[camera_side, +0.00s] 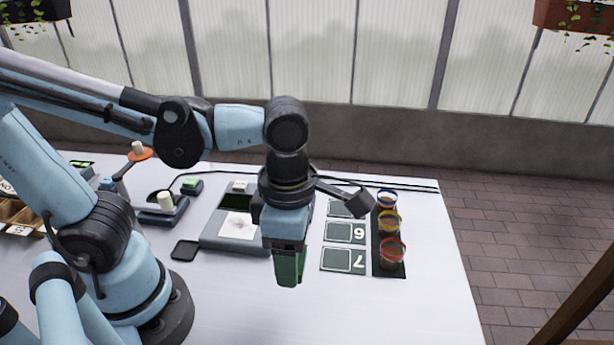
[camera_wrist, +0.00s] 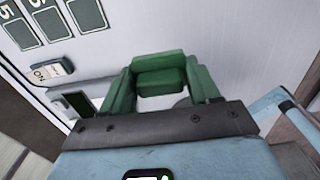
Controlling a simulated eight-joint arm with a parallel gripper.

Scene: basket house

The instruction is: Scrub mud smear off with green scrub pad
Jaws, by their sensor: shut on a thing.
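My gripper (camera_side: 288,272) hangs over the white table, pointing down, in front of the grey device. Its fingers look green. In the wrist view my gripper (camera_wrist: 163,88) is shut on a green block, which I take for the scrub pad (camera_wrist: 160,73), held between the two green fingers. In the side view the pad cannot be told apart from the fingers. A small grey patch shows behind the pad in the wrist view; I cannot tell what it is. I cannot make out a mud smear for certain in either view.
A grey device (camera_side: 212,240) with a dark screen and white sheet stands behind my gripper. Right are number cards (camera_side: 343,259) and red (camera_side: 392,254), yellow and blue-rimmed cups on a dark strip. A black square (camera_side: 185,250) lies left. The table's front right (camera_side: 400,310) is clear.

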